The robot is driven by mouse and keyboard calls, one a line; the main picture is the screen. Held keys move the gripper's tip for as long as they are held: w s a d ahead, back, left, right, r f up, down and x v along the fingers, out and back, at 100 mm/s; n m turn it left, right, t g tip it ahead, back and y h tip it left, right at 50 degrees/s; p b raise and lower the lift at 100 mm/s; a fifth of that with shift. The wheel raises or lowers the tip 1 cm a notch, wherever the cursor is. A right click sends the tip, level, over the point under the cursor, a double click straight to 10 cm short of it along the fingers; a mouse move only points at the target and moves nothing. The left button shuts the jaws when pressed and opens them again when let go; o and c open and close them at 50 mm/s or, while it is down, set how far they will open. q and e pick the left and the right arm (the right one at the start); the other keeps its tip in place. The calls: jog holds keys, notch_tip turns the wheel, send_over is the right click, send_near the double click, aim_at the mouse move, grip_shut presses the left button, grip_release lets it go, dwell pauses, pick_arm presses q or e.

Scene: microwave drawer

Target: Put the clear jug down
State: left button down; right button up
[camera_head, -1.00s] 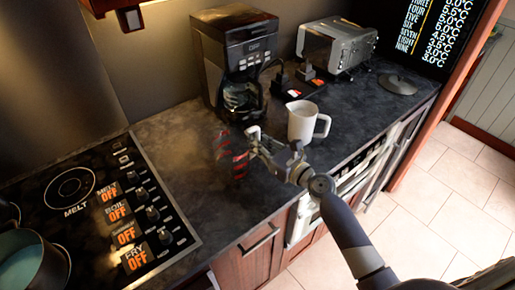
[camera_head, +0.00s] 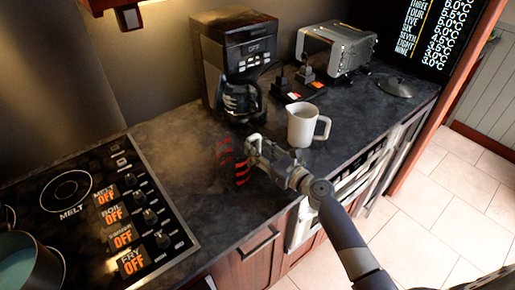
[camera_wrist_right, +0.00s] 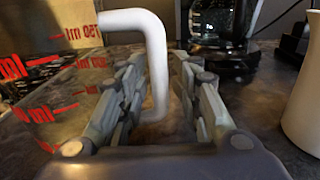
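The clear jug (camera_head: 241,168) with red markings is upright at the counter's front, between the stove and the coffee maker. Its base seems to be at the counter top. In the wrist view the jug's clear wall (camera_wrist_right: 50,100) with red ml marks fills the left side, and its white handle (camera_wrist_right: 155,60) comes down between my right gripper's fingers. My right gripper (camera_head: 254,146) is at the jug's right side. Its fingers (camera_wrist_right: 160,85) stand apart around the handle, with visible gaps on both sides. My left gripper is not in view.
A white jug (camera_head: 302,126) stands to the right of my gripper. A black coffee maker (camera_head: 238,50) with a glass pot is behind. A toaster (camera_head: 338,48), plugs on a power strip (camera_head: 303,90) and a grey lid (camera_head: 398,86) lie farther right. The stove (camera_head: 100,205) is left.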

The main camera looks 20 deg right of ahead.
jog(key=shift+r, duration=0.2)
jog(key=b+v, duration=0.2)
jog(key=v, duration=0.9)
jog(key=shift+s+d+f, duration=0.1)
jog(key=shift+s, duration=0.05)
jog(key=shift+s+d, duration=0.15)
jog(key=shift+s, duration=0.2)
